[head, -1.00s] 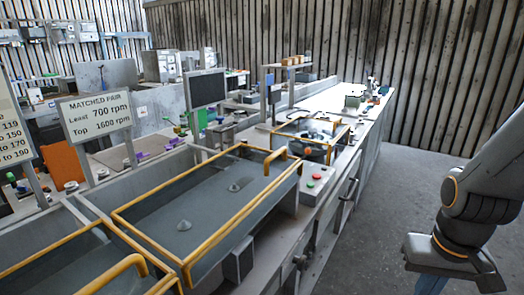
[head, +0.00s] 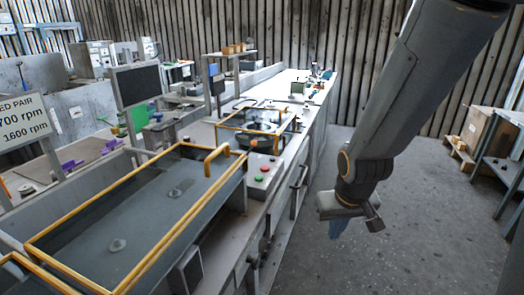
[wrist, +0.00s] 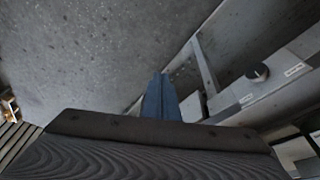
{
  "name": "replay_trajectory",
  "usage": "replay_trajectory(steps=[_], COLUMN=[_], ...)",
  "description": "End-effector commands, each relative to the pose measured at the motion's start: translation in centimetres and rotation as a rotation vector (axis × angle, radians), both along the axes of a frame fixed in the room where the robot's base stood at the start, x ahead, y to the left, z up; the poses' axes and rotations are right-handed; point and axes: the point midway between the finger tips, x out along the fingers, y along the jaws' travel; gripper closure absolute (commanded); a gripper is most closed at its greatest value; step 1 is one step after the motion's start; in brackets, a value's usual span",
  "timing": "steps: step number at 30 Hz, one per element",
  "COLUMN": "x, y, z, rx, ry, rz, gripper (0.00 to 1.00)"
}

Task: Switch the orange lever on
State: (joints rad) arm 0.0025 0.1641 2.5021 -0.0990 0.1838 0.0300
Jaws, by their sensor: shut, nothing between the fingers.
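The long grey bench (head: 228,228) carries yellow-railed basins and a button box (head: 264,174) with red and green buttons. Handles stick out of its front. A wooden crate (head: 484,130) and a table (head: 508,172) stand at right. The floor between is clear.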

Motion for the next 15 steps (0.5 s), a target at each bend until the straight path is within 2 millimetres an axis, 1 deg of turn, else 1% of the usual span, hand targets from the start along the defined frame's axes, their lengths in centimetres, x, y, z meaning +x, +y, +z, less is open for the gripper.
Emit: replay_trajectory(steps=[1, 2, 3, 5, 6, 9, 12, 15], x=[2.7, 4.4, 6.8, 10.0, 12.0, 16.4, 19.8, 22.1], y=[-0.2, -0.2, -0.1, 0.2, 0.5, 1.9, 3.6, 5.5], z=[-0.6, -0.8, -1.0, -1.2, -1.2, -1.2, -0.8, -0.3], rx=[-0.003, -0.003, 0.001, 0.007, 0.019, 0.061, 0.125, 0.208], ry=[-0.070, -0.119, -0.188, -0.291, -0.359, -0.526, -0.690, -0.850], rz=[0.019, 0.036, 0.055, 0.087, 0.110, 0.171, 0.229, 0.282], gripper=[1.00, 1.00, 1.00, 1.00, 1.00, 1.00, 1.00, 1.00])
